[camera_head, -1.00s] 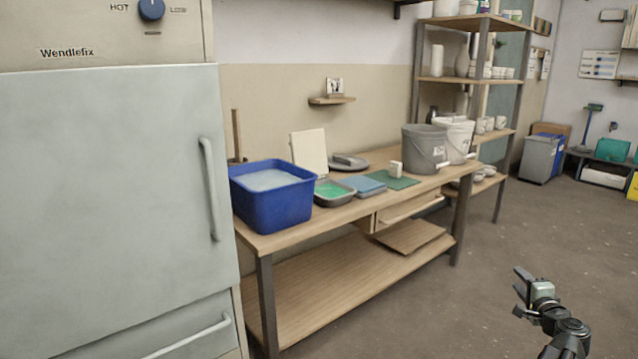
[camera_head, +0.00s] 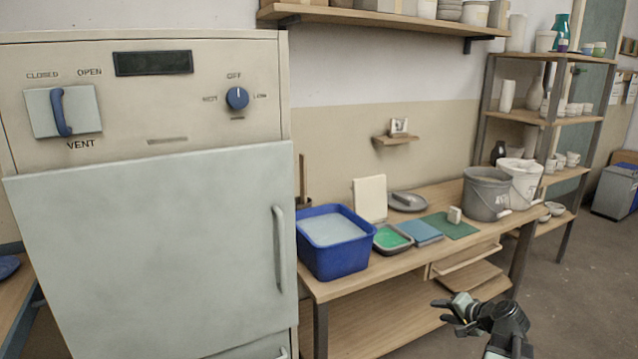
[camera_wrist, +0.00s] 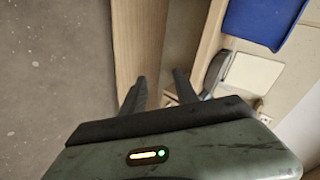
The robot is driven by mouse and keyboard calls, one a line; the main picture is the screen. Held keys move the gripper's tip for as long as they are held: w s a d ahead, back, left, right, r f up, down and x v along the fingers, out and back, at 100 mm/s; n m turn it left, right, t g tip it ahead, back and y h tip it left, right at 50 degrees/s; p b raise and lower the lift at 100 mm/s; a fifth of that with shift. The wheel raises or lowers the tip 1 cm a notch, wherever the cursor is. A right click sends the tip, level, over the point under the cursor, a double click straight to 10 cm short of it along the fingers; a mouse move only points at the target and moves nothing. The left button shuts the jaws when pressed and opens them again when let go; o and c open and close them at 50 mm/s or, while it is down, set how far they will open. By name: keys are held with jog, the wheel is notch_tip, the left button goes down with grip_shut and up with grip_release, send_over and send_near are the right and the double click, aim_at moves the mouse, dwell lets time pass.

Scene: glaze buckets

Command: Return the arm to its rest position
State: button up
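My gripper (camera_head: 440,311) is at the lower right of the head view, in front of the bench's lower shelf and apart from the objects on the bench top. Its fingers point left in that view. In the wrist view the two dark fingers (camera_wrist: 160,82) stand apart with nothing held between them, and wooden boards show behind them. The rest of my arm is mostly below the frame, so its full pose cannot be told.
A kiln-like cabinet (camera_head: 150,230) stands at left. The bench (camera_head: 400,263) carries a blue tub (camera_head: 335,262), a tray with green contents (camera_head: 391,250), a grey bucket (camera_head: 484,203) and a white bucket (camera_head: 521,178). Open floor (camera_head: 570,310) lies at right.

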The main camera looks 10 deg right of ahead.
jog(key=a+r+n+g+y+p, duration=0.1)
jog(key=a+r+n+g+p, duration=0.2)
jog(key=a, duration=0.4)
jog(key=w+a+r+n+g+p, duration=0.1)
jog(key=a+r+p, duration=0.2)
jog(key=a+p, duration=0.25)
jog(key=a+r+n+g+y+p, duration=0.1)
jog(key=a+r+n+p, duration=0.2)
jog(key=a, duration=0.4)
jog(key=s+a+r+n+g+h+p, duration=0.1)
jog(key=s+a+r+n+g+p, duration=0.1)
jog(key=a+r+p, duration=0.3)
jog(key=s+a+r+n+g+h+p, duration=0.2)
jog(key=s+a+r+p, duration=0.3)
jog(key=a+p, duration=0.4)
jog(key=shift+a+r+n+g+h+p, duration=0.35)
jog(key=shift+a+g, duration=0.55)
jog(key=shift+a, duration=0.35)
